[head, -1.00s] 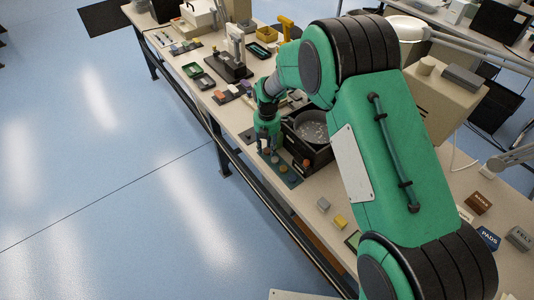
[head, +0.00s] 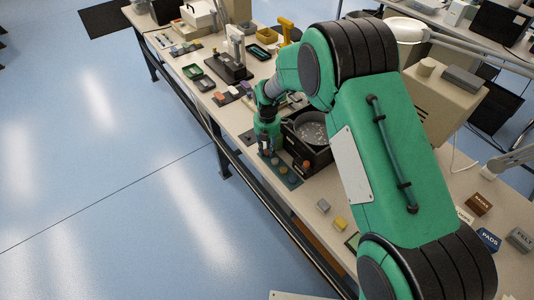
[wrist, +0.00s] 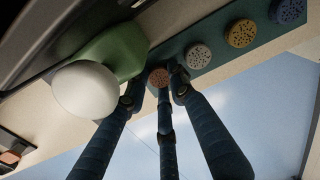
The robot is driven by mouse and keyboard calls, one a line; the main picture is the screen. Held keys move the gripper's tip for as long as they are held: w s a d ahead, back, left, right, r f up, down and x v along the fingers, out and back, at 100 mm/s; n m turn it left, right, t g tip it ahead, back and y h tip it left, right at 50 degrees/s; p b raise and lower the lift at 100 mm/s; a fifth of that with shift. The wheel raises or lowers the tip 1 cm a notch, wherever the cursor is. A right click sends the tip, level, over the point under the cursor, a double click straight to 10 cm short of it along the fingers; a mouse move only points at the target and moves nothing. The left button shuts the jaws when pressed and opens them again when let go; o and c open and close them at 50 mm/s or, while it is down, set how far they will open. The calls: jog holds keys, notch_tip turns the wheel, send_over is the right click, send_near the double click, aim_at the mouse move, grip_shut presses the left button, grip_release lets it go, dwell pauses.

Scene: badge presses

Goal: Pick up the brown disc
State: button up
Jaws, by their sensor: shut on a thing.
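The brown disc (wrist: 158,77) is a small speckled round in the wrist view, at the near end of a teal strip (wrist: 217,49). My gripper (wrist: 157,93) has its three dark fingers closed around the disc's edge. In the head view my gripper (head: 266,147) is low over the strip (head: 292,181) at the table's front edge. The fingers hide part of the disc, and I cannot tell whether it is clear of the strip.
A grey disc (wrist: 198,55), a yellow disc (wrist: 241,33) and a dark blue disc (wrist: 287,10) line the strip. A green piece with a white dome (wrist: 84,89) is close left of my fingers. A black unit with a round pan (head: 312,131) stands just right.

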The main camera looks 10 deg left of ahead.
aim_at(267, 152)
jog(key=shift+r, duration=0.45)
notch_tip(267, 152, up, 3)
jog(key=shift+r+p, duration=0.1)
jog(key=shift+p, duration=0.6)
jog(key=s+d, duration=0.2)
jog(key=s, duration=0.3)
jog(key=s+d+p, duration=0.1)
jog(key=s+d, duration=0.1)
jog(key=s, duration=0.2)
jog(key=s+d+r+p, duration=0.1)
jog(key=s+d, duration=0.1)
jog(key=s, duration=0.3)
jog(key=shift+s+d, duration=0.3)
jog(key=shift+w, duration=0.1)
jog(key=w+d+r+p, duration=0.2)
jog(key=w+d+r, duration=0.3)
jog(key=w, duration=0.5)
jog(key=w+d+r+p, duration=0.2)
jog(key=w+d+r, duration=0.4)
jog(key=w, duration=0.5)
jog(key=shift+d, duration=0.25)
jog(key=shift+r, duration=0.1)
